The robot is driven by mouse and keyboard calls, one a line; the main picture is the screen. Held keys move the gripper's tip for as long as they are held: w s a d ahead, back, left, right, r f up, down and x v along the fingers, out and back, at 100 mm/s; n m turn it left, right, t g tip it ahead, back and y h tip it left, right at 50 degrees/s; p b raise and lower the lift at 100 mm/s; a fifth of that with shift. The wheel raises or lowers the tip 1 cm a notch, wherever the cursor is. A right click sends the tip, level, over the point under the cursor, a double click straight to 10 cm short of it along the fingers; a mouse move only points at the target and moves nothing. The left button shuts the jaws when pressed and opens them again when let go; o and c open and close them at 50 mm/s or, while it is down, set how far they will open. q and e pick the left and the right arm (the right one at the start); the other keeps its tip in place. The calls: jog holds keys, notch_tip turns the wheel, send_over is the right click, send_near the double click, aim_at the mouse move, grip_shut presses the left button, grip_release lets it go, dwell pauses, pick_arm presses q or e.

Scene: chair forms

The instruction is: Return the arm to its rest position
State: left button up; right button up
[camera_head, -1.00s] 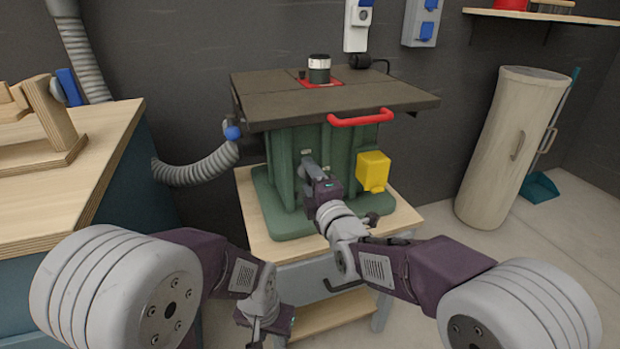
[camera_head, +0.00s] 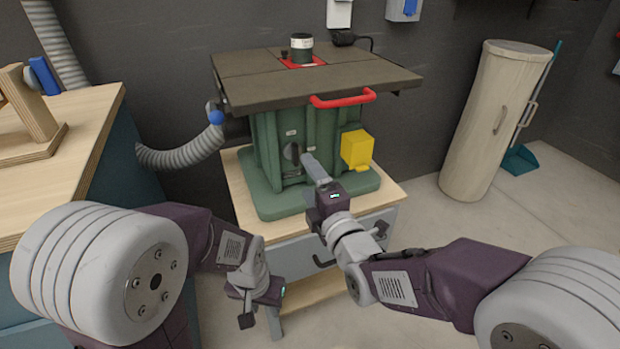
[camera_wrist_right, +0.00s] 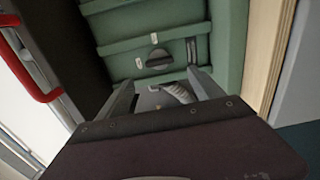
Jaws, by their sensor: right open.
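My right gripper (camera_head: 312,165) is in front of the green machine base (camera_head: 270,150), pointing at its front. In the right wrist view the right gripper's fingers (camera_wrist_right: 155,85) are spread with nothing between them. Beyond them a dark knob (camera_wrist_right: 158,58) shows on the green panel. My left gripper (camera_head: 258,318) hangs low at the left, below the wooden stand top and clear of the machine. Its fingers point downward and are small, and one cannot tell how far apart they are.
A dark tabletop (camera_head: 320,80) with a red handle (camera_head: 343,98) overhangs my right gripper. A yellow box (camera_head: 357,149) sits beside it.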

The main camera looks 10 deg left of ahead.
jog(key=shift+d, duration=0.1)
dwell(0.3)
jog(key=w+d+f+m+h+p, duration=0.1)
jog(key=w+d+f+m+h, duration=0.2)
jog(key=d, duration=0.7)
jog(key=w+d+m+h+p, duration=0.1)
jog(key=w+d+m+h, duration=0.25)
jog(key=d, duration=0.65)
jog(key=s+d+f+m+g+h, duration=0.2)
jog(key=s+d+f+m+g, duration=0.25)
jog(key=s+f, duration=0.2)
jog(key=s+d+f+m+g+h, duration=0.1)
jog(key=s+d+f+m+g, duration=0.25)
jog(key=s+f+m, duration=0.35)
jog(key=s+f+m+g, duration=0.5)
jog(key=s+m, duration=0.1)
jog(key=s, duration=0.3)
notch_tip(320, 180, up, 38)
jog(key=s+m+p, duration=0.1)
jog(key=p, duration=3.7)
jog(key=shift+d+f+g, duration=0.2)
jog(key=shift+f+g, duration=0.05)
jog(key=shift+g, duration=0.15)
